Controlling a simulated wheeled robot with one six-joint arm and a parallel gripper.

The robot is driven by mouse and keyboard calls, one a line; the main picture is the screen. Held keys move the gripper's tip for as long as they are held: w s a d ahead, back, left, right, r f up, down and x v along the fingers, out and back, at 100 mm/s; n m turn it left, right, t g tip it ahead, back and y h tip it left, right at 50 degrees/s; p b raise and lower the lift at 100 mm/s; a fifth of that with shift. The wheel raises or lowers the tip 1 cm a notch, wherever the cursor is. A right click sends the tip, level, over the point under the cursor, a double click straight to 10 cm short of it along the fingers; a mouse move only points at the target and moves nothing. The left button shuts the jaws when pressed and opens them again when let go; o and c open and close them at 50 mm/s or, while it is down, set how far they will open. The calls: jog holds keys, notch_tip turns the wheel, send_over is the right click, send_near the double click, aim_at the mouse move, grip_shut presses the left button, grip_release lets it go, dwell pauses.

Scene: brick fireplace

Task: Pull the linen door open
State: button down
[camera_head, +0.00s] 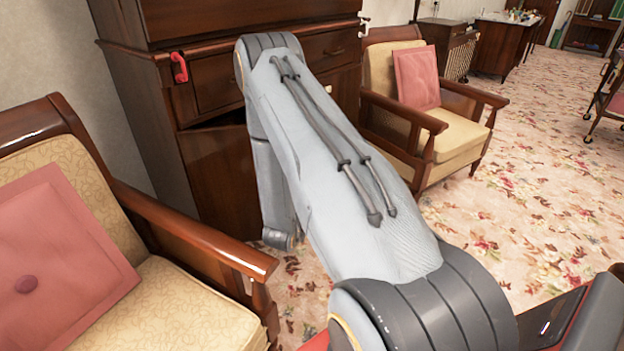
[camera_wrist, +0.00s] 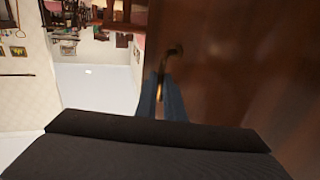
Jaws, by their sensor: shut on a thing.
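The linen door (camera_head: 217,172) is the lower left door of the dark wooden cabinet in the head view. A dark gap along its top edge shows it standing ajar. In the wrist view a brown wood panel (camera_wrist: 240,85), which looks like the door's face, fills the right side. My arm hides the gripper and the door's right part in the head view.
A cream armchair with a pink cushion (camera_head: 62,255) stands close at the left, its wooden arm (camera_head: 205,240) reaching towards my arm. Another armchair (camera_head: 455,140) stands right of the cabinet (camera_head: 130,85). Open floral carpet (camera_head: 540,200) lies at the right.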

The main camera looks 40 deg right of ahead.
jog(key=c, duration=1.9)
grip_release()
jog(key=shift+o, duration=0.2)
jog(key=shift+r, duration=0.1)
notch_tip(320, 180, up, 10)
jog(key=p, duration=0.1)
